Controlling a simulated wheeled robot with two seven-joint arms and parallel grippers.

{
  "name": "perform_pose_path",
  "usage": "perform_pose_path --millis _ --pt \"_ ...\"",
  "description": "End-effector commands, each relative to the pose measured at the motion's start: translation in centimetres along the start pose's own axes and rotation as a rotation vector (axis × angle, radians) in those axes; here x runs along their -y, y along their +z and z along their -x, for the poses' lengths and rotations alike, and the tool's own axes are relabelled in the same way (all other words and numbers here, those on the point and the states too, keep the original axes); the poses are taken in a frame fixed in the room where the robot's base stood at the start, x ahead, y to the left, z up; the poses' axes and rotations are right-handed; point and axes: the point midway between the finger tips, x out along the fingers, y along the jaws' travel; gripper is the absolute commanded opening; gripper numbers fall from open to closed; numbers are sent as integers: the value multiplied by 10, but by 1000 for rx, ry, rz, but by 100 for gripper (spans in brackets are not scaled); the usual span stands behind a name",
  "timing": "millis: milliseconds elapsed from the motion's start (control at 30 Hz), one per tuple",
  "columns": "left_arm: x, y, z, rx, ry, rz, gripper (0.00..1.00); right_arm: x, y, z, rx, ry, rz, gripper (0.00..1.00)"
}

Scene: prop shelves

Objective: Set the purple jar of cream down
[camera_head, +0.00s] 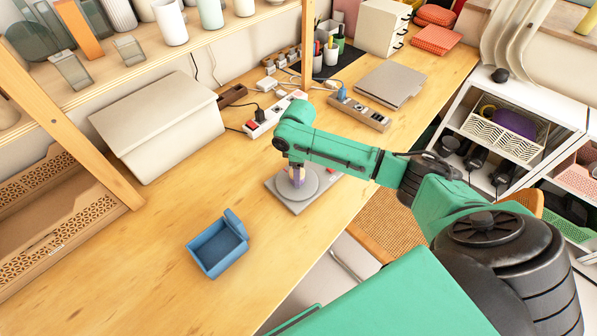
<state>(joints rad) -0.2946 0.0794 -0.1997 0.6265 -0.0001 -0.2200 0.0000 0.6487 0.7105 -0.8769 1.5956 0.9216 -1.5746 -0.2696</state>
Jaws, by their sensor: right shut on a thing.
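The purple jar of cream (297,181) is small and stands out against a round grey plate on a flat grey device (313,189) near the table's front edge. My right gripper (297,173) points down over the plate and is shut on the jar. My green arm, coming in from the right, hides part of the gripper and the device. I cannot tell whether the jar's base touches the plate. My left gripper is not in view.
A blue open box (218,246) stands on the wooden table (140,265) left of the device. A cream-coloured box (160,125), power strips (272,118) and a grey laptop (389,84) lie farther back. The table's front left is clear.

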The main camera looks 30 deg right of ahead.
Motion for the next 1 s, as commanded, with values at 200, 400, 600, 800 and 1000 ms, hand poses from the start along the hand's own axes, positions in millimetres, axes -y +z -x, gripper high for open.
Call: perform_pose_path --millis 200,400,600,800,1000 --pt "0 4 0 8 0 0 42 -1 0 -3 -2 3 0 0" --pt "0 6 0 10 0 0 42 -1 0 -6 -1 2 -1 83" --pt "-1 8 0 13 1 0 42 -1 0 -5 -1 2 -1 86" --pt "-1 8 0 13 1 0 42 -1 -1 2 -2 2 0 86" --pt "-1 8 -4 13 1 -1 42 -2 -2 47 -7 6 0 86"
